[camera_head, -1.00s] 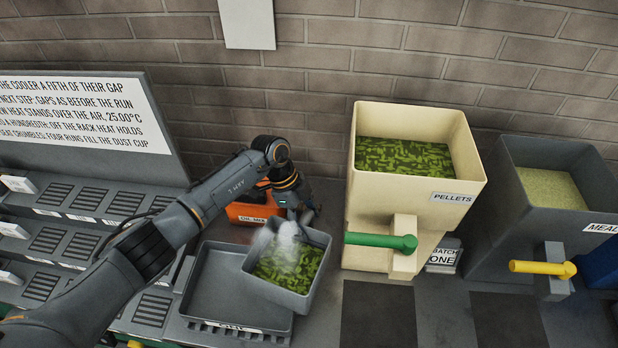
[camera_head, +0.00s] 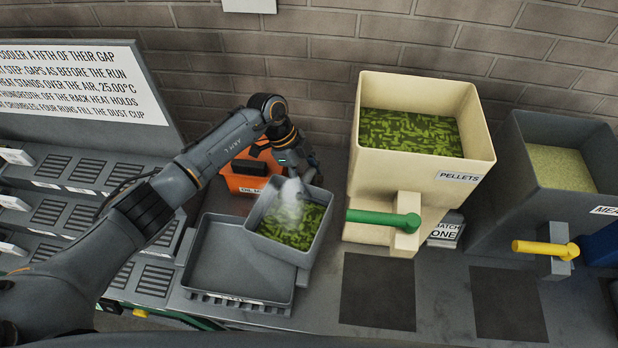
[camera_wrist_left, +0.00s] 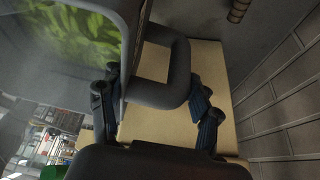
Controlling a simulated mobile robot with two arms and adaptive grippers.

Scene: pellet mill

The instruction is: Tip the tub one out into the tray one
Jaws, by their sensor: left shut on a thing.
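Tub one (camera_head: 312,246) is a grey open tub of green pellets, with pale steam over them. It is close to upright, slightly tilted in the picture, and overlaps the right part of tray one (camera_head: 213,262). The tray is a flat grey open tray, and its visible part is empty. My left gripper (camera_head: 295,182) is at the tub's far side, shut on it. In the left wrist view the tub (camera_wrist_left: 125,25) fills the upper left, and its loop handle lies between the fingers. The gap between tub and tray is hard to judge. My right gripper is out of view.
An orange bin (camera_head: 245,182) stands behind the tub. A cream pellets hopper (camera_head: 390,180) with a green handle is close on the right, and a grey meal hopper (camera_head: 510,190) is beyond it. Slotted racks (camera_head: 80,215) stand left. A brick wall is behind.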

